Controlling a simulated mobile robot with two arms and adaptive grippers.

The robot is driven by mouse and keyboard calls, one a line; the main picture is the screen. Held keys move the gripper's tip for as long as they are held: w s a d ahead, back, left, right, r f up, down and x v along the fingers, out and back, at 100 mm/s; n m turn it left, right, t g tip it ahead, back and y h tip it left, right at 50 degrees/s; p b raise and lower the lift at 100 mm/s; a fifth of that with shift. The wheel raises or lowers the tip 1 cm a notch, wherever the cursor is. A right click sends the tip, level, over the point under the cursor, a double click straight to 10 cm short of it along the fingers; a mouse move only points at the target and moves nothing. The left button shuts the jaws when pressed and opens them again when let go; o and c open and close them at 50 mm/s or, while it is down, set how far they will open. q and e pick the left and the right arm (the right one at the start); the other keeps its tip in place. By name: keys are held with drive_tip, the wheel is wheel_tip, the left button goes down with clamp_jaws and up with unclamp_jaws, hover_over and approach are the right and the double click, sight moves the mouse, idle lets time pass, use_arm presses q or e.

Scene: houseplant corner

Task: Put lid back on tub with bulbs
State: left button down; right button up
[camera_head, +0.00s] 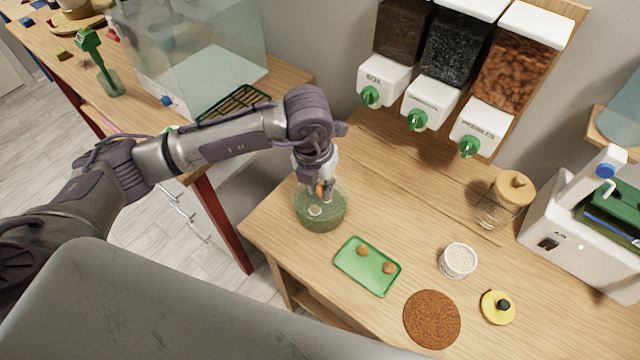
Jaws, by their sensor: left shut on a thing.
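A clear green round tub (307,218) stands near the left edge of the wooden table, with a pale brown bulb (315,210) inside. My left gripper (325,193) points down into its opening. It is shut on a small orange-brown thing, which looks like a bulb; the fingers partly hide it. A yellow lid with a black knob (498,308) lies flat at the front right, apart from the tub. A green tray (368,280) in front of the tub holds two brown bulbs (389,268). My right gripper is not in view.
A small white tub (458,261) and a brown round mat (432,319) are right of the tray. A wire jar with a wooden lid (515,187) and a white machine (570,235) stand further right. Dispensers (485,127) hang behind. A glass tank (190,60) is at left.

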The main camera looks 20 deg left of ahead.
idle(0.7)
use_arm(q)
drive_tip(key=shift+f+b, duration=0.2)
drive_tip(key=shift+b, duration=0.65)
idle(1.0)
idle(0.4)
drive_tip(key=shift+c, duration=2.2)
unclamp_jaws()
drive_tip(key=shift+r, duration=0.15)
drive_tip(key=shift+r+p, duration=1.9)
drive_tip(key=shift+r, duration=1.5)
